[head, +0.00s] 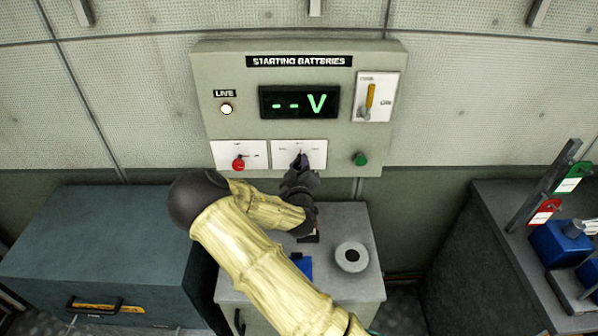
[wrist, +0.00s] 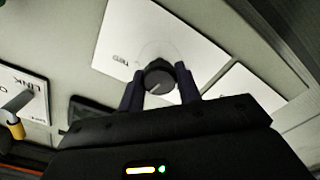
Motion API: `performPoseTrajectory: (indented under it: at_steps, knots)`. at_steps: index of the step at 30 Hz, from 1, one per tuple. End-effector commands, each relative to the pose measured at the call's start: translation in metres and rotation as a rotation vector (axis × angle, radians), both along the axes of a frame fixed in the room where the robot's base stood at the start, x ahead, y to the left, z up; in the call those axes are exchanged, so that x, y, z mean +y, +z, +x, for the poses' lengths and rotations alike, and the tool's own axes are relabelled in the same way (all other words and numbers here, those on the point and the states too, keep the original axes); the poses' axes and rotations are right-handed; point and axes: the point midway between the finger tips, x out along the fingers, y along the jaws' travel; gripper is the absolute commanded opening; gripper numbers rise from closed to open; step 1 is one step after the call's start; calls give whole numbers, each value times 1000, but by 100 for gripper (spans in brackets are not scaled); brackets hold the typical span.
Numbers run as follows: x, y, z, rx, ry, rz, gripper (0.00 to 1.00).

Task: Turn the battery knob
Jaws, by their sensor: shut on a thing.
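The battery panel (head: 230,70) is on the wall, with the label STARTING BATTERIES and a display (head: 299,102) reading "-- V". The battery knob (wrist: 159,77) is a dark round knob with a light pointer mark, on a white plate (wrist: 125,38) that also shows in the head view (head: 316,150). My gripper (wrist: 159,90) is shut on the knob, one finger on each side. In the head view my gripper (head: 301,160) reaches up to the middle lower plate and hides most of the knob.
On the panel are a lit LIVE lamp (head: 226,109), a red knob (head: 238,164), a green button (head: 360,159) and a yellow-handled lever (head: 370,96). Below stands a grey cabinet (head: 345,220) with a round ring (head: 352,257). A blue chest (head: 90,240) is at left, a dark bench (head: 490,230) at right.

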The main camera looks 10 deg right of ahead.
Motion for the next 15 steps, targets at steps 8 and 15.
performPoseTrajectory:
  at_steps: [8, 15]
  knots:
    - [1, -3, 0, 36, 0, -164, 11]
    - [1, -2, 0, 47, 1, -219, 11]
